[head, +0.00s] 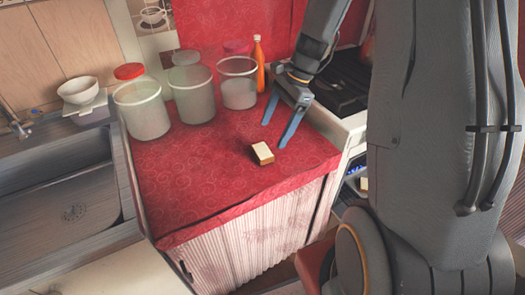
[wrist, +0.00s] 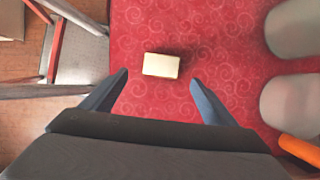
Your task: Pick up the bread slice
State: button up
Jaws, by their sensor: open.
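The bread slice (head: 262,153) is a small pale block with a brown crust side, lying on the red oilcloth counter (head: 200,185) near its front right part. It also shows in the wrist view (wrist: 161,65), ahead of the fingertips and between their lines. My gripper (head: 274,134) is open and empty, its two blue fingers pointing down over the counter close to the bread. In the wrist view my gripper (wrist: 158,78) has its fingers spread wider than the bread. I see no contact between the fingers and the bread.
Several clear jars, one with a red lid (head: 129,71), stand at the back of the counter. An orange bottle (head: 258,64) stands beside them. A sink (head: 70,195) is at left and a dark stove (head: 335,88) at right. The oilcloth around the bread is clear.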

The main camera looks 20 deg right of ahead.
aim_at(263, 150)
jog(key=x, duration=0.3)
jog(key=p+x, duration=0.1)
jog(key=x, duration=0.3)
jog(key=shift+a+f, duration=0.15)
jog(key=shift+a, duration=0.2)
jog(key=c, duration=1.1)
